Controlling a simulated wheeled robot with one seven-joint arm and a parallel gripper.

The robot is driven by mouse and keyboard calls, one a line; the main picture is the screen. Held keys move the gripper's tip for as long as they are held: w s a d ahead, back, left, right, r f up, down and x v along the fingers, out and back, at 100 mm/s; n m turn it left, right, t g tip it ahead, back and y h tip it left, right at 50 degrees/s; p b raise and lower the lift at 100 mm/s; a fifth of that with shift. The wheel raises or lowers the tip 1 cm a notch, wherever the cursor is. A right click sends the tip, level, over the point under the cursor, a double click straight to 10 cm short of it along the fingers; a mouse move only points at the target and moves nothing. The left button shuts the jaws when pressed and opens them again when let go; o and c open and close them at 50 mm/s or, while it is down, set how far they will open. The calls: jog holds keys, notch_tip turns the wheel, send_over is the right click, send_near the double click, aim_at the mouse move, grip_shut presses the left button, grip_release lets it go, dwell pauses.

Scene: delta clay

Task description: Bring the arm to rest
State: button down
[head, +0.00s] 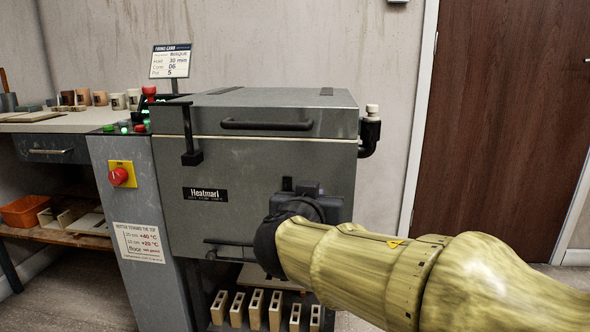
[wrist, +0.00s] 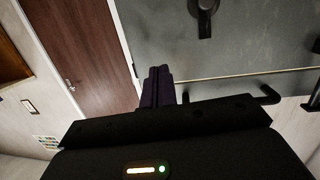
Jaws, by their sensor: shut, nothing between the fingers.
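My arm reaches in from the lower right of the head view, its yellowish links crossing in front of the kiln. My gripper (head: 303,188) is dark and stands in front of the right part of the kiln's front. In the wrist view my gripper (wrist: 158,72) shows its two dark fingers side by side, shut with nothing between them. The grey kiln (head: 262,180) has its lid (head: 270,112) down. I cannot tell from the head view how far the gripper is from the kiln's front.
A control column with a red button (head: 118,176) stands left of the kiln. A workbench (head: 50,122) with small pots is at the far left. Several pale slotted blocks (head: 256,308) stand under the kiln. A brown door (head: 500,120) is at the right.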

jog(key=s+d+f+n+g+p, duration=0.2)
jog(key=s+d+f+g+p, duration=0.4)
jog(key=d+g+p, duration=0.45)
jog(key=s+d+r+g+y+p, duration=0.1)
jog(key=s+r+g+y+p, duration=0.2)
jog(key=s+p, duration=1.1)
jog(key=w+r+p, duration=0.3)
jog(key=r+p, duration=3.3)
jog(key=p, duration=0.4)
jog(key=shift+w+r+y, duration=0.15)
jog(key=shift+y, duration=0.25)
jog(key=shift+t, duration=0.25)
